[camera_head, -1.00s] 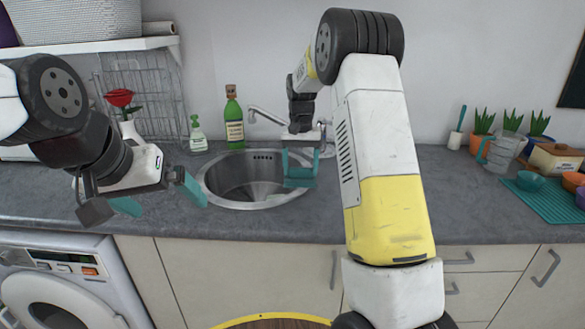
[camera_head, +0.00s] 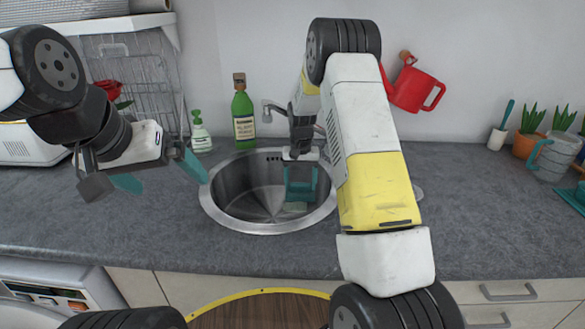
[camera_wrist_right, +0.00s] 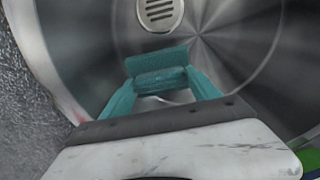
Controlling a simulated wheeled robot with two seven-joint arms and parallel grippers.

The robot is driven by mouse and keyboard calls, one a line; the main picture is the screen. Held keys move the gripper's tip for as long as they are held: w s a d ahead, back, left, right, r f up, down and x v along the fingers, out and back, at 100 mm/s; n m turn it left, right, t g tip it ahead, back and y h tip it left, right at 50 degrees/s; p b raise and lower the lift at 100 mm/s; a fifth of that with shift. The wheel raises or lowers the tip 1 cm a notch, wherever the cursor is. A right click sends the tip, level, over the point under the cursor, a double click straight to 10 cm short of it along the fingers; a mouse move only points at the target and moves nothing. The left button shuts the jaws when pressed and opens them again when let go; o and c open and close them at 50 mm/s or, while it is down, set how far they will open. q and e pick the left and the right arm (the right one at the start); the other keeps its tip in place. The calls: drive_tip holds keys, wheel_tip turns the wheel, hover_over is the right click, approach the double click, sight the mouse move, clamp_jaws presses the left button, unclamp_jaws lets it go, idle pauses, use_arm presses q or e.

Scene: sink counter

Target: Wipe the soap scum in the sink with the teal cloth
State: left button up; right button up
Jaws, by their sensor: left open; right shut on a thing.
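The round steel sink (camera_head: 212,207) is set in the grey counter. My right gripper (camera_head: 300,187) reaches down into the right part of the bowl. In the right wrist view my right gripper (camera_wrist_right: 160,84) is shut on the teal cloth (camera_wrist_right: 158,58), a small folded piece between its teal fingers. The cloth is close over the bowl; I cannot tell whether it touches the steel. The drain (camera_wrist_right: 160,13) lies just beyond it. I cannot make out soap scum clearly. My left gripper (camera_head: 158,175) is open and empty above the counter, left of the sink.
A green bottle (camera_head: 243,115), a soap dispenser (camera_head: 200,134) and the tap (camera_head: 267,110) stand behind the sink. A wire rack (camera_head: 125,75) is at the back left. A red watering can (camera_head: 414,88) and potted plants (camera_head: 528,138) are on the right. The front counter is clear.

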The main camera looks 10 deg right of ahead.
sight(295, 192)
wheel_tip(295, 192, down, 7)
drive_tip(key=shift+s+r, duration=0.1)
drive_tip(key=shift+w+a, duration=0.25)
drive_tip(key=shift+a, duration=0.8)
drive_tip(key=shift+w+a, duration=0.15)
drive_tip(key=shift+a, duration=0.55)
drive_tip(key=shift+s+d, duration=0.2)
drive_tip(key=shift+d, duration=0.7)
drive_tip(key=shift+f, duration=0.6)
idle(0.9)
